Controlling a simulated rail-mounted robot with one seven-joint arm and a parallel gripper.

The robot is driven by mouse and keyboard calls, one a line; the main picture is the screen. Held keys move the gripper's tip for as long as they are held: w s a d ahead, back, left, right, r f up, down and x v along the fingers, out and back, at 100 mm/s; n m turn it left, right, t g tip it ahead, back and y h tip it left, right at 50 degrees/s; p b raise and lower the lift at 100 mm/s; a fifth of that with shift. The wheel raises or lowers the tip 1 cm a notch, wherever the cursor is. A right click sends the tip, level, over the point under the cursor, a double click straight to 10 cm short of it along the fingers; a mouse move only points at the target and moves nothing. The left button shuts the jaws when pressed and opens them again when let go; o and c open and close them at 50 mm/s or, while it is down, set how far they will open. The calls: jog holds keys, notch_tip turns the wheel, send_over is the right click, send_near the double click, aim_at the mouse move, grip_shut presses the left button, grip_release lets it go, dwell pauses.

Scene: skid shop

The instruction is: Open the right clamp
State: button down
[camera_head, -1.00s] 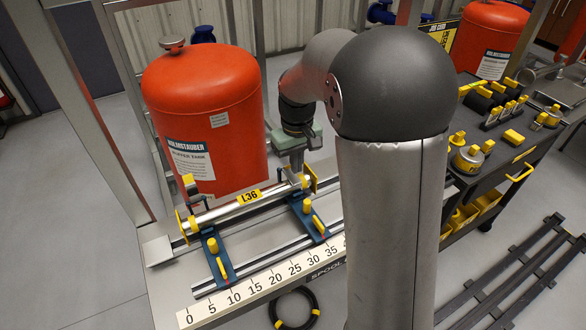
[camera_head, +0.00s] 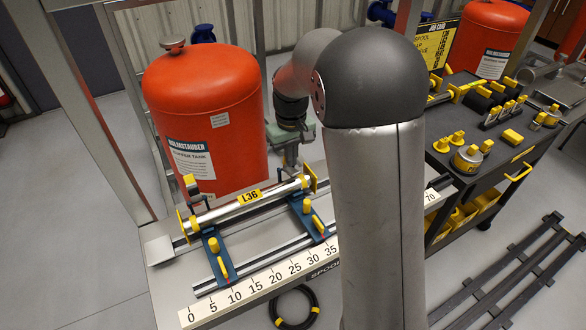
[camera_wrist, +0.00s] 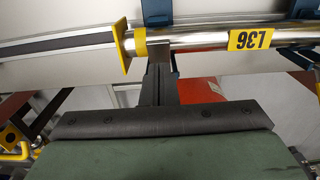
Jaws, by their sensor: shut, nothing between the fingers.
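The right clamp (camera_head: 311,224) is blue with a yellow upright handle (camera_head: 307,206), under the right part of a silver pipe labelled L36 (camera_head: 232,207). The left clamp (camera_head: 218,258) is a matching blue one near the pipe's left end. My gripper (camera_head: 290,164) is behind the pipe's right end, close to the right clamp. In the wrist view, my shut, empty fingers (camera_wrist: 158,80) point at the pipe beside its yellow end flange (camera_wrist: 121,45). A blue part of the right clamp (camera_wrist: 160,10) shows beyond the pipe. Whether the fingers touch anything is unclear.
A red tank (camera_head: 205,120) stands behind the pipe, left of my gripper. A numbered ruler (camera_head: 262,279) runs along the bench front. A dark cart (camera_head: 480,180) with yellow-handled tools stands at the right. My arm hides the bench's middle.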

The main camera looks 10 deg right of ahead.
jog(key=shift+w+a, duration=0.15)
jog(key=shift+w, duration=0.55)
jog(key=shift+w+p, duration=0.1)
jog(key=shift+p, duration=0.2)
jog(key=shift+w+a+p, duration=0.15)
jog(key=shift+w+p, duration=0.1)
jog(key=shift+w, duration=0.3)
jog(key=shift+w+a+p, duration=0.15)
jog(key=shift+w+p, duration=0.05)
jog(key=shift+w, duration=0.35)
jog(key=shift+r, duration=0.1)
notch_tip(320, 180, up, 7)
jog(key=s+p, duration=0.1)
jog(key=p, duration=0.3)
jog(key=shift+s+d, duration=0.1)
jog(key=shift+d, duration=0.05)
